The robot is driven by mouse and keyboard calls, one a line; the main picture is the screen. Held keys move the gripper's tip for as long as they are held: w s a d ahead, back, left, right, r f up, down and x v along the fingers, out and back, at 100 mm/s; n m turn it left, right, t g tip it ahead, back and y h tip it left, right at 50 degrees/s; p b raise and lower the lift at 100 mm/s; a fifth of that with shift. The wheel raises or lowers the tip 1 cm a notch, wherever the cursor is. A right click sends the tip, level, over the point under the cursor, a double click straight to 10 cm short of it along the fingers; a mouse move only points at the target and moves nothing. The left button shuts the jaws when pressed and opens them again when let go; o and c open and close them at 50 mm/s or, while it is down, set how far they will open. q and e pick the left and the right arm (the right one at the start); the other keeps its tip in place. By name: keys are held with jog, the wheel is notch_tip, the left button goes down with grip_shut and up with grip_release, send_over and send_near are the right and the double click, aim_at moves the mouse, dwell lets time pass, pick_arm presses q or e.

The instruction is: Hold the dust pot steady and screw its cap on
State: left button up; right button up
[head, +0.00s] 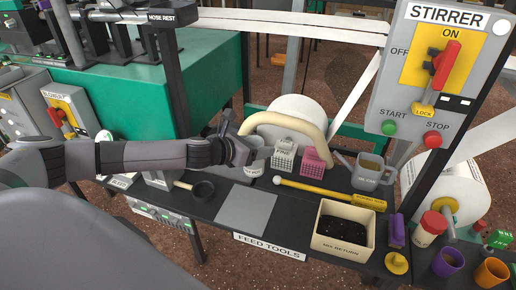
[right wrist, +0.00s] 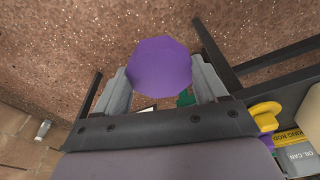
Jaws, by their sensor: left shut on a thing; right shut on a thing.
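My left gripper (head: 238,148) reaches in from the left over the bench. It is shut at a pale grey pot (head: 256,164), which looks like the dust pot; the arm partly hides the grip. In the right wrist view, my right gripper (right wrist: 162,80) is shut on a purple eight-sided piece (right wrist: 160,65), seen face-on between its two grey fingers. It looks like a cap, but no label shows. The right gripper is not visible in the head view, so its distance from the pot cannot be told.
A grey mat (head: 246,211), a yellow rod (head: 330,193), a mix return box (head: 343,232), a watering can (head: 371,172) and white and pink baskets (head: 316,160) crowd the bench. A red-capped jar (head: 430,229) and purple (head: 448,264) and orange (head: 491,272) cups stand at right.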

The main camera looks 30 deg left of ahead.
pick_arm(q)
jog(key=o, duration=0.5)
jog(key=c, duration=0.8)
